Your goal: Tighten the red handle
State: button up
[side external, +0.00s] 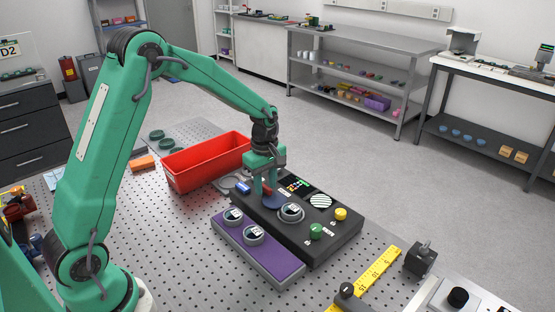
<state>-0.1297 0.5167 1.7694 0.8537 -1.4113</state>
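The interferometer is a black panel unit (335,246) on the perforated table. A small red part (268,189), which looks like the red handle, shows at its back left, mostly hidden by my gripper. My gripper (266,191) points down with its fingers around or just beside this red part. I cannot tell whether they touch it or are shut on it. A dark blue disc (275,201) lies just below the fingers. The panel also has a green knob (316,231), a yellow knob (341,214), a blue knob (243,187) and a striped round display (320,201).
A purple tray (268,262) with two round parts lies along the panel's front left side. A red bin (196,174) stands close behind my gripper. A yellow ruler (378,277) and a dark block (420,258) lie to the right. The table front is mostly bare.

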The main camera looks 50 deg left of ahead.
aim_at(266, 186)
jog(key=shift+r, duration=3.95)
jog(key=s+d+r+m+t, duration=0.3)
jog(key=s+d+r+m, duration=0.1)
jog(key=s+r+m, duration=0.55)
jog(key=s+d+m+t, duration=0.2)
jog(key=s+m, duration=0.6)
jog(key=s, duration=0.6)
jog(key=shift+s+r+t, duration=0.3)
